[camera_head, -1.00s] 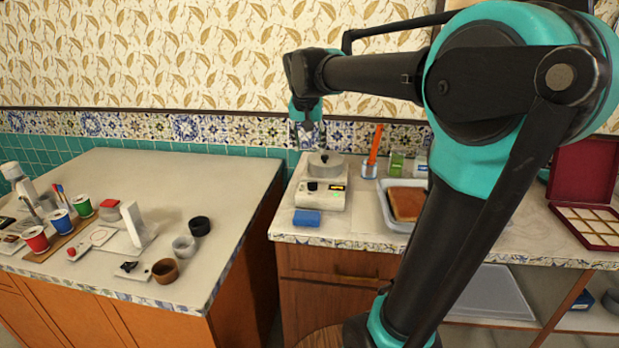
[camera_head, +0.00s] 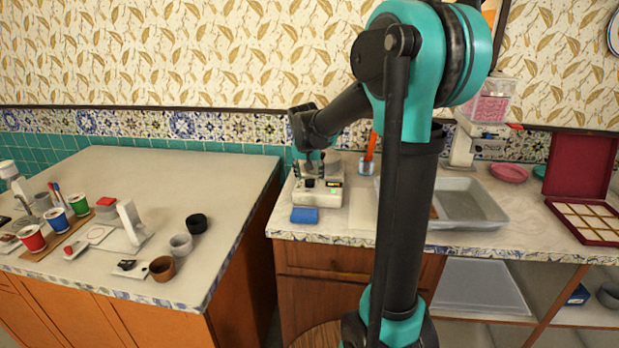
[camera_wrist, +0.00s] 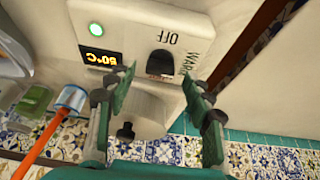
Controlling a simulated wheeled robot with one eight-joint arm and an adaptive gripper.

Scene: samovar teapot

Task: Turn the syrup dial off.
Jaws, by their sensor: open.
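The syrup dial (camera_wrist: 160,65) is a black knob on the cream face of the warmer (camera_head: 326,196). In the wrist view, the printed word OFF stands just above the knob and WARM to its right. I cannot tell exactly where the knob points. A lit display (camera_wrist: 101,56) beside it reads 50°C, with a green light (camera_wrist: 96,29) near it. My gripper (camera_wrist: 160,77) is open and empty, its fingertips apart on either side of the knob in the picture; contact cannot be told. In the head view my gripper (camera_head: 314,163) hangs over the warmer.
A lidded grey pot (camera_wrist: 142,112) sits on the warmer between my fingers in the wrist view. A jar with an orange-handled tool (camera_head: 368,155) stands right, near a grey tray (camera_head: 470,203).

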